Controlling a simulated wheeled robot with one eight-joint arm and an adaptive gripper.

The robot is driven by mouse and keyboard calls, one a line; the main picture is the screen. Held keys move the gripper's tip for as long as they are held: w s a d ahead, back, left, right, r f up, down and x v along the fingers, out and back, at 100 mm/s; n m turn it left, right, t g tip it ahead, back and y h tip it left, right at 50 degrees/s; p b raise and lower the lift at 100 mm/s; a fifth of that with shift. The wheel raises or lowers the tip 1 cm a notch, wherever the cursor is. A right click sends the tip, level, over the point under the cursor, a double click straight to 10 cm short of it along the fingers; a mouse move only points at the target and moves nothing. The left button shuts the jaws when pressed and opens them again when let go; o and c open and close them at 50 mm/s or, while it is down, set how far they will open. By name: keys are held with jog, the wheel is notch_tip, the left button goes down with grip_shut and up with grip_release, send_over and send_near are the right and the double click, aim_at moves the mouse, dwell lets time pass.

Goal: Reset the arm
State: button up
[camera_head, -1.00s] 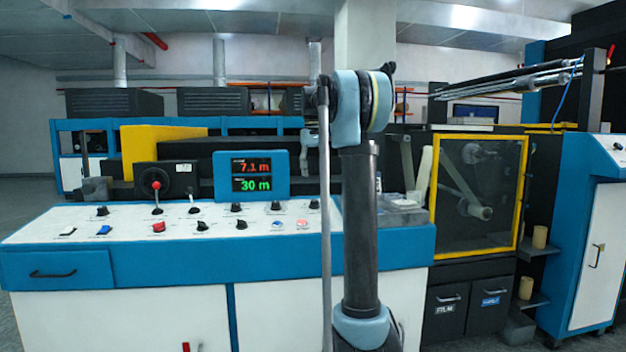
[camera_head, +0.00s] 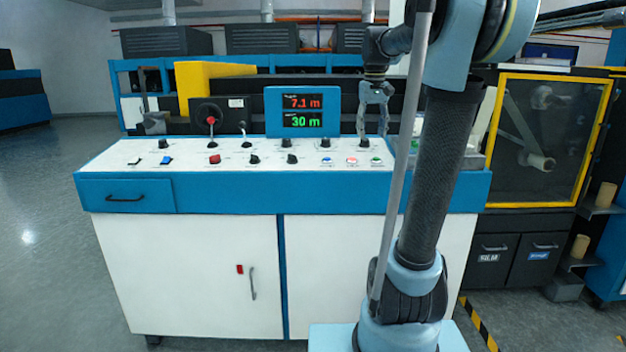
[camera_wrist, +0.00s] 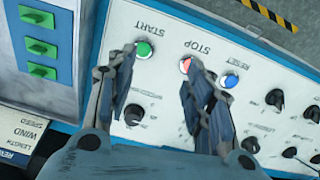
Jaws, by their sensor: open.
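My gripper (camera_head: 374,118) hangs point-down over the right end of the white control panel (camera_head: 115,158). The wrist view shows my gripper (camera_wrist: 160,68) open and empty, its two fingers apart above the panel. The left finger is beside the green START button (camera_wrist: 145,50); the right one is close to the red STOP button (camera_wrist: 185,66), partly covering it. The blue RESET button (camera_wrist: 231,81) lies just right of that finger. Whether the fingertips touch the panel cannot be told. My arm (camera_head: 440,170) stands in front of the console's right part.
A display (camera_head: 302,111) reading 7.1 m and 30 m stands behind the panel. Several black knobs (camera_head: 289,158) and a red-knobbed lever (camera_head: 211,121) sit on the console. A yellow-framed window (camera_head: 550,140) is to the right. Grey floor (camera_head: 45,240) is open at left.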

jog(key=s+f+m+t, duration=0.1)
jog(key=s+f, duration=2.8)
jog(key=shift+s+a, duration=0.2)
jog(key=shift+a, duration=0.05)
jog(key=shift+f, duration=0.1)
jog(key=shift+w+f, duration=0.2)
jog(key=shift+w, duration=0.3)
